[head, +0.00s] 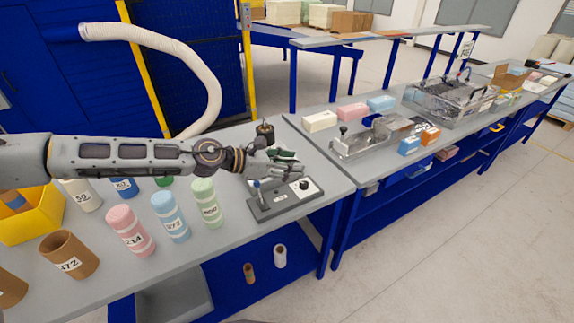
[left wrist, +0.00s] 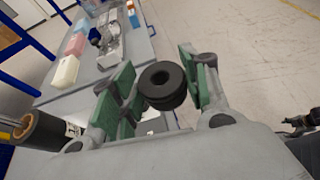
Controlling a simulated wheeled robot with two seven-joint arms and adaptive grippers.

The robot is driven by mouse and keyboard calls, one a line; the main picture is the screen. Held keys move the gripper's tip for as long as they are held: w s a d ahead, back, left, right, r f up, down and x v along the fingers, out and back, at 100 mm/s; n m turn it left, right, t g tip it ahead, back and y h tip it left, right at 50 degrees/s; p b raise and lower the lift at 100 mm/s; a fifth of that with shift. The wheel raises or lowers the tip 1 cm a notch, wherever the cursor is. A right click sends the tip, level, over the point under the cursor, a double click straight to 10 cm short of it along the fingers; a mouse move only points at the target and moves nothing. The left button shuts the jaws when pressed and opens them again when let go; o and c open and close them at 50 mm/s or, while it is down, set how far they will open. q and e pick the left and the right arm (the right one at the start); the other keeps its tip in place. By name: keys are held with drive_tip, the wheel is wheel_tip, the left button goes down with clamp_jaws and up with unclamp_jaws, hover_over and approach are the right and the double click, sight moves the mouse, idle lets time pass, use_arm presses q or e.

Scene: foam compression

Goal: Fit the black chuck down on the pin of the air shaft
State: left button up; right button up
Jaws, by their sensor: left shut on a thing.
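The black chuck (left wrist: 163,85) is a short dark ring with a hole in its end. It sits between the green finger pads of my left gripper (left wrist: 160,82) in the left wrist view. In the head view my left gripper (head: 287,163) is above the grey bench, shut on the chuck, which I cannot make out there. A dark cylinder with a thin pin on top, apparently the air shaft (head: 264,131), shows just behind the gripper. A dark cylinder (left wrist: 45,135) is also at the lower left of the wrist view.
A grey device (head: 287,205) with a blue lever and knobs lies below my left gripper. Labelled rolls, such as the green one (head: 206,203), stand near my forearm. A yellow bin (head: 30,225) is at the left. A second bench with blocks and a metal tray (head: 358,145) extends right.

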use_arm(q)
drive_tip(key=shift+s+d+r+m+g+h, duration=0.2)
drive_tip(key=shift+s+r+m+g+h, duration=0.1)
drive_tip(key=shift+m+g, duration=0.3)
drive_tip(key=shift+w+a+r+m+g, duration=0.1)
drive_tip(key=shift+a+r+m+g, duration=0.2)
drive_tip(key=shift+a+m+g, duration=0.15)
